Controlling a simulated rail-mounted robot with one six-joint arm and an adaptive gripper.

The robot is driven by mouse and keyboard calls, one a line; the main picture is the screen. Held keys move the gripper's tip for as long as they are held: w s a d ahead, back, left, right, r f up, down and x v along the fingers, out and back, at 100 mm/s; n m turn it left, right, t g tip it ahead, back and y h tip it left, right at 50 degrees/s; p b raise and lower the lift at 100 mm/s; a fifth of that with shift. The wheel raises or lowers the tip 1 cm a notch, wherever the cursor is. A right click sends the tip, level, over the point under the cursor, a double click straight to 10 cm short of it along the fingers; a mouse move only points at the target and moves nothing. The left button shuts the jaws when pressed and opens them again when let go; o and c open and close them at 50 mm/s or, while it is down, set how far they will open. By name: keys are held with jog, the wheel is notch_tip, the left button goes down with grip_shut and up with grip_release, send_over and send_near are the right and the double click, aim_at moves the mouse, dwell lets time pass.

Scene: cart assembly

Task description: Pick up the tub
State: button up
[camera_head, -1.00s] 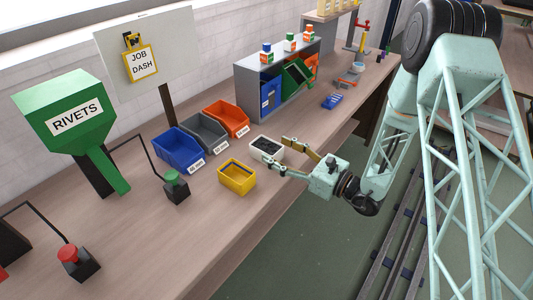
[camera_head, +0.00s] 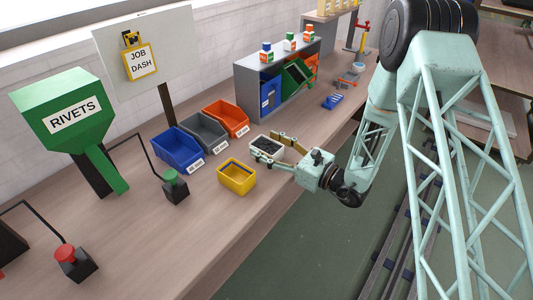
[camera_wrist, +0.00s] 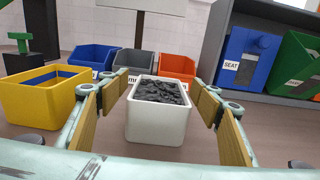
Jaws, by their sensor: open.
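The tub, a small white box (camera_wrist: 157,124) filled with dark material, stands upright on the bench. In the head view the white tub (camera_head: 266,155) is partly hidden behind my gripper (camera_head: 268,149). In the wrist view my gripper (camera_wrist: 160,105) is open, with one wood-coloured finger pad on each side of the tub. The tub sits centred between the fingers, and I see gaps on both sides.
A yellow bin (camera_head: 237,177) stands close left of the tub. Blue (camera_head: 180,149), grey (camera_head: 204,132) and orange (camera_head: 227,117) bins stand behind. A grey shelf (camera_head: 277,80) holds more bins. The bench front (camera_head: 190,235) is clear.

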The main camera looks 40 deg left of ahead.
jog(key=shift+c, duration=0.9)
jog(key=c, duration=0.8)
jog(key=shift+r, duration=0.2)
jog(key=shift+r+p, duration=0.4)
jog(key=shift+r, duration=0.75)
jog(key=s+d+r+p, duration=0.1)
jog(key=d+r+p, duration=0.1)
jog(key=d, duration=1.4)
jog(key=shift+r, duration=0.2)
